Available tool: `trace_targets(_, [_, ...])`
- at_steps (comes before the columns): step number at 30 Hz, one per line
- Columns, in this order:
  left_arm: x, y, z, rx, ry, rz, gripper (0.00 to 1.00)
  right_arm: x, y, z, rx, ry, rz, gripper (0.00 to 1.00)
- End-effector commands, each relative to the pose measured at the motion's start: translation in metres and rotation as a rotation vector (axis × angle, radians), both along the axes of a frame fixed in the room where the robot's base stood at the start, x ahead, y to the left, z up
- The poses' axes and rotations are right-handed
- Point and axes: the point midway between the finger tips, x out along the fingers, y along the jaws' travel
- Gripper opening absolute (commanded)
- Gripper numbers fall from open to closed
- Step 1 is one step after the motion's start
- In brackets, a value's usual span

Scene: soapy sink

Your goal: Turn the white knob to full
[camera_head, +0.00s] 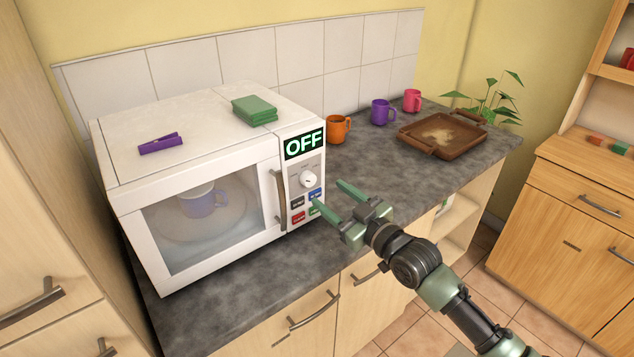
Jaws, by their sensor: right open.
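The white knob (307,179) is on the control panel of the white microwave (190,177), below a display (304,144) that reads OFF in green. Colored buttons (307,205) sit below the knob. My right gripper (327,196) is open and empty in front of the panel, its two green fingers pointing at the microwave. The fingertips are close to the knob and buttons, on the knob's right and below it; I cannot tell whether they touch anything. My left gripper is not in view.
A purple mug shows behind the closed microwave door (203,218). A purple clip (160,144) and green cloths (254,110) lie on top. Orange (338,129), purple (382,112) and pink (412,101) mugs and a brown tray (428,151) stand right on the dark counter.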

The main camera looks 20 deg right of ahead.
Motion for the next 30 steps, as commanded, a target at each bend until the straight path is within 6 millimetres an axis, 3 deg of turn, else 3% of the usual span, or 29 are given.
trace_targets(10, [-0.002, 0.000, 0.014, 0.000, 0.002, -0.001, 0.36, 0.050, 0.019, 0.002, 0.001, 0.000, 0.000, 0.55])
trace_targets(22, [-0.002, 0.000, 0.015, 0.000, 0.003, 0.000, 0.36, 0.060, 0.023, 0.000, 0.001, 0.003, 0.001, 0.55])
trace_targets(23, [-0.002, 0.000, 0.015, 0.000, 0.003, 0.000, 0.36, 0.060, 0.023, 0.000, 0.001, 0.003, 0.001, 0.53])
trace_targets(28, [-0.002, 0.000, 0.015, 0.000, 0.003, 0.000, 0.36, 0.060, 0.023, 0.000, 0.000, 0.003, 0.001, 0.05])
trace_targets(30, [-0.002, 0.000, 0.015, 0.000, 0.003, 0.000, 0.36, 0.060, 0.023, 0.000, 0.001, 0.003, 0.001, 0.00])
